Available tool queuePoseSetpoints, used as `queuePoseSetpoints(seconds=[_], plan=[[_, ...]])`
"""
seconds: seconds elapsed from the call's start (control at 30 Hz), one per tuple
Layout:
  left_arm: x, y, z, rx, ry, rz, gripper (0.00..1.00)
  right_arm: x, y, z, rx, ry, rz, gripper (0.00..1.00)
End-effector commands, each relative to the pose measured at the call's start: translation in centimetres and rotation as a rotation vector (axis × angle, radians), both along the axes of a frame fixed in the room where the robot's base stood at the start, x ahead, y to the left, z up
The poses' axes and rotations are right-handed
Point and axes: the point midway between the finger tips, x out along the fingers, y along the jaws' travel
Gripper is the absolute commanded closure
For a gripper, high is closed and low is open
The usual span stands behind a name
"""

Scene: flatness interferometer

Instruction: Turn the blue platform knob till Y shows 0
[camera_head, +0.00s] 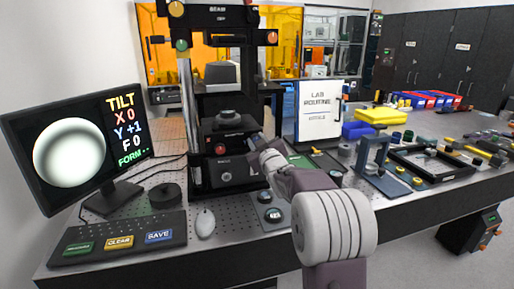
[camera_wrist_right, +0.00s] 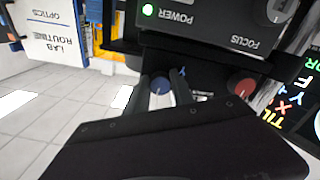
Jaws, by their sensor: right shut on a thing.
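The monitor (camera_head: 72,150) at the left shows TILT with X 0, Y +1, F 0 and a round grey disc picture. The blue platform knob (camera_wrist_right: 160,84) shows in the right wrist view between my gripper's fingers; in the head view my gripper hides it. My right gripper (camera_head: 257,141) reaches the right side of the instrument's platform and is shut on the blue knob. Its fingers also show in the right wrist view (camera_wrist_right: 164,92). The red platform knob (camera_wrist_right: 242,88) sits apart from the fingers; it also shows in the head view (camera_head: 219,149). My left gripper is not in view.
The FOCUS and POWER panel (camera_wrist_right: 220,22) lies close to the gripper in the upside-down wrist view. A keyboard (camera_head: 118,240), mouse (camera_head: 205,223) and black puck (camera_head: 165,194) lie left of my arm. A blue fixture (camera_head: 378,168) stands to the right.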

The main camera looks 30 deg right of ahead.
Motion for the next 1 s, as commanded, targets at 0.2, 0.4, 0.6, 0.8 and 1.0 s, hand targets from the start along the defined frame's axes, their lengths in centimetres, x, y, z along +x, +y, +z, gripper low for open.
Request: queuePoseSetpoints(seconds=[0.2, 0.4, 0.6, 0.8, 1.0], plan=[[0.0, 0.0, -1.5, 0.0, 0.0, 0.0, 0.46, 0.0, 0.0, -0.1, -0.126, 0.028, 0.0, 1.0], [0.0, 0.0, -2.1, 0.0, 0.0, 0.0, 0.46, 0.0, 0.0, -0.1, -0.197, 0.047, 0.0, 1.0], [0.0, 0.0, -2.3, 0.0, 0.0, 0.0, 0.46, 0.0, 0.0, 0.0, -0.228, 0.054, 0.0, 1.0], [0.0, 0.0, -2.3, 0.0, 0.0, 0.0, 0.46, 0.0, 0.0, 0.1, -0.233, 0.055, 0.0, 1.0], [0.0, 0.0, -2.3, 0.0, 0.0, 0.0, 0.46, 0.0, 0.0, 0.1, -0.233, 0.055, 0.0, 0.69]])
